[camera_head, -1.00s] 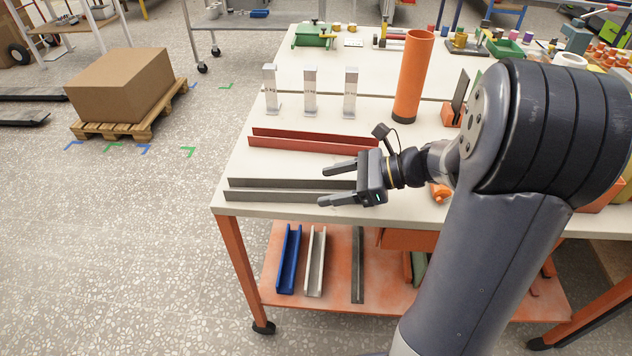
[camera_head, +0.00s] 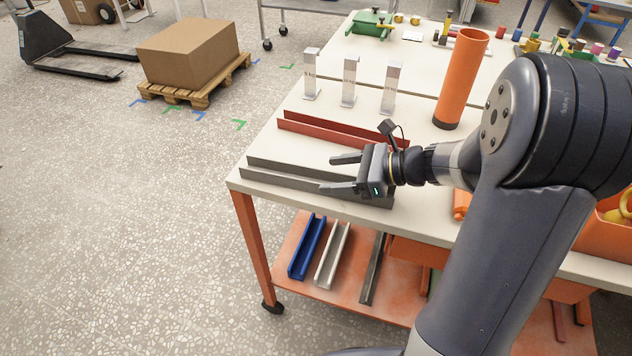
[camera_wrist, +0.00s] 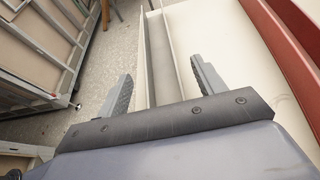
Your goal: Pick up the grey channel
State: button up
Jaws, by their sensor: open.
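The grey channel (camera_head: 290,175) lies lengthwise along the front edge of the white tabletop, its open side up. My gripper (camera_head: 332,174) is over its right part, jaws apart and pointing left along it. In the wrist view, the channel (camera_wrist: 160,45) runs away between the two open fingers of my gripper (camera_wrist: 160,75). Nothing is held. Whether a finger touches the channel I cannot tell. The channel's near end is hidden behind the gripper body in the wrist view.
A red channel (camera_head: 330,128) lies just behind, parallel. Several silver upright brackets (camera_head: 348,82) and an orange tube (camera_head: 461,80) stand farther back. The lower shelf holds blue (camera_head: 307,247), whitish (camera_head: 332,255) and dark grey (camera_head: 373,268) channels.

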aim_at(322, 175)
jog(key=x, duration=0.3)
jog(key=shift+a+f, duration=0.15)
jog(key=shift+a, duration=0.1)
